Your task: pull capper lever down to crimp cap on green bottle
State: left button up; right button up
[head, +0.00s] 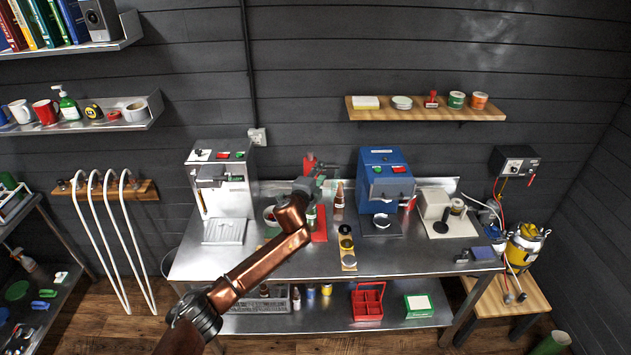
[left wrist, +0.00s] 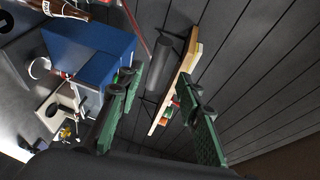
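A red bench capper (head: 319,225) stands on the steel bench, its red upper part (head: 309,162) showing above my arm. A dark grey bar, apparently its lever (head: 329,166), sticks out to the right at the top. The green bottle (head: 311,216) seems to stand at the capper, mostly hidden by my arm. My left gripper (head: 318,181) is just below the lever. In the left wrist view its green fingers (left wrist: 160,115) are spread apart, with a dark grey cylinder (left wrist: 158,65), likely the lever's grip, ahead between them. Contact is not visible. My right gripper is not in view.
A brown bottle (head: 339,201) and a blue machine (head: 385,180) stand right of the capper. A white machine (head: 222,185) stands left. Small round tins (head: 346,243) sit in front. A wooden shelf (head: 425,111) hangs on the wall above.

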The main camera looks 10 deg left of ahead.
pick_arm(q)
jog(key=shift+v, duration=2.75)
